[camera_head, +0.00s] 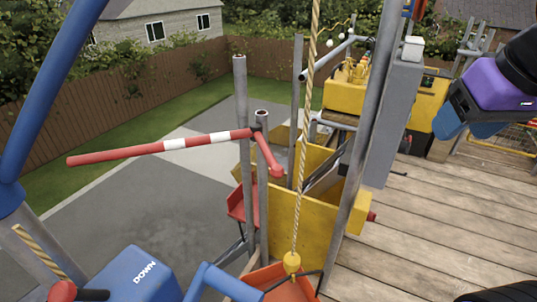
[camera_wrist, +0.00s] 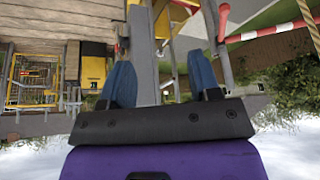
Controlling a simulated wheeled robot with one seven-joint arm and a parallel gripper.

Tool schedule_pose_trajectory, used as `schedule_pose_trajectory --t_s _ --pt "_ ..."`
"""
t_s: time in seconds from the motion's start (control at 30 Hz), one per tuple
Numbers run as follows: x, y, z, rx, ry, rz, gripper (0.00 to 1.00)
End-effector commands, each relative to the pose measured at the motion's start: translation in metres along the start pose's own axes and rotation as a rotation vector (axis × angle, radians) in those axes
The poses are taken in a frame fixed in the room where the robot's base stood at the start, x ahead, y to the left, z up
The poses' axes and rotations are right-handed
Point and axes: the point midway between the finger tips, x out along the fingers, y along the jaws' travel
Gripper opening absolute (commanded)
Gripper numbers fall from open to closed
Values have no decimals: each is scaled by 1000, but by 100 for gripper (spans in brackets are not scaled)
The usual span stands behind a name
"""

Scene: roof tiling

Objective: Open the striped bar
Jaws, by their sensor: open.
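The striped bar (camera_head: 170,146) is a red and white barrier arm in the head view. It reaches out to the left, roughly level, from a grey post, over the paved ground. A short red arm with a rounded red end (camera_head: 277,171) angles down from the post side. In the wrist view the striped bar (camera_wrist: 270,31) shows at the upper right, and the red end piece (camera_wrist: 223,20) at the top. My gripper (camera_wrist: 163,85) is open with two blue fingers and nothing between them. In the head view my gripper (camera_head: 455,125) is at the upper right, well apart from the bar.
A rope (camera_head: 304,130) with a yellow weight (camera_head: 292,263) hangs in front of the yellow panels (camera_head: 285,220). Grey poles (camera_head: 362,130) and a grey column (camera_head: 402,110) stand between my gripper and the bar. A blue DOWN lever block (camera_head: 140,275) is at lower left. The wooden deck (camera_head: 450,220) is mostly clear.

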Motion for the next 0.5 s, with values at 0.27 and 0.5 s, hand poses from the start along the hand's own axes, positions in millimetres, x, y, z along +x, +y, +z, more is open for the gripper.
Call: schedule_pose_trajectory --t_s 0.27,0.5 --pt "4 -5 -23 -8 -28 -20 57" --pt "12 -12 -50 -17 -59 -45 57"
